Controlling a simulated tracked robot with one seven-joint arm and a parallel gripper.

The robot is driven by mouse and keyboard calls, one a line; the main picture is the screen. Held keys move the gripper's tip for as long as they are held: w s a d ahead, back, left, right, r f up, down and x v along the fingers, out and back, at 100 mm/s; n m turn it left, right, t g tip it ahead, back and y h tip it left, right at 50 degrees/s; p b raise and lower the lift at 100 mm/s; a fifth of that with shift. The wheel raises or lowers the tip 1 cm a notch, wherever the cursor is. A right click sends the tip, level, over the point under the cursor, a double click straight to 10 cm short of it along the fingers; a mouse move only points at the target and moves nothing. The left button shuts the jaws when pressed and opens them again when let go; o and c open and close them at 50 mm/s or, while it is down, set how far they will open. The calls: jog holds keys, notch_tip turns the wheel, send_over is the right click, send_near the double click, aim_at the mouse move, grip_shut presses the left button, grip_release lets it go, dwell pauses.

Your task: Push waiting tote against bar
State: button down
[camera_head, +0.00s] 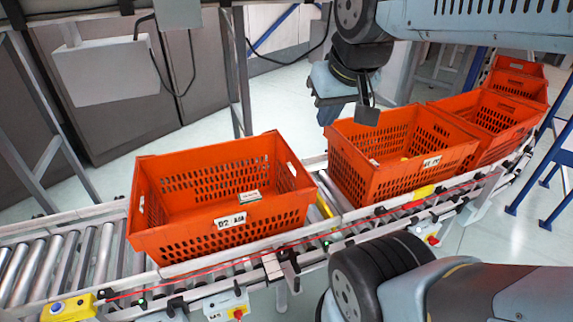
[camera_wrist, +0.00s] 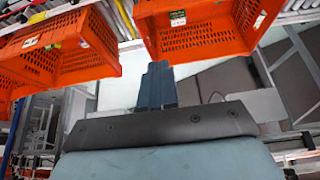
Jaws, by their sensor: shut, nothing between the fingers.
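A front orange tote (camera_head: 165,241) labelled "D2 A04" stands upright on the roller conveyor at left, with a small box inside. A second orange tote (camera_head: 362,182) stands to its right, a gap between them. I cannot tell which one is the waiting tote. A narrow yellow strip (camera_head: 323,208) crosses the conveyor in that gap; whether it is the bar is unclear. My gripper (camera_head: 329,112) is shut and empty, behind the conveyor near the second tote's far left corner. In the wrist view the closed fingers (camera_wrist: 157,68) point into the gap, with no clear contact.
More orange totes (camera_head: 518,110) stand farther along the conveyor to the right. The roller conveyor (camera_head: 75,255) is bare at the left. Its near rail carries sensors and a yellow button box (camera_head: 68,308). A grey cabinet (camera_head: 105,70) and frame posts stand behind.

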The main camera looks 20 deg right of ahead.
jog(key=w+f+n+g+h, duration=0.2)
jog(key=w+f+n, duration=0.35)
jog(key=w, duration=0.35)
jog(key=w+f+n+g+h, duration=0.35)
jog(key=w+f, duration=0.25)
jog(key=w, duration=0.3)
jog(key=n+h, duration=0.3)
jog(key=n, duration=0.6)
send_near(303, 176)
jog(key=shift+n+t+h, duration=0.25)
jog(key=shift+n, duration=0.15)
jog(key=d+f, duration=0.1)
jog(key=f, duration=0.1)
jog(key=d+f, duration=0.1)
jog(key=f, duration=0.1)
jog(key=shift+s+d+f, duration=0.15)
jog(key=shift+s+d, duration=0.15)
jog(key=shift+s, duration=0.05)
jog(key=shift+d, duration=0.65)
jog(key=shift+w, duration=0.1)
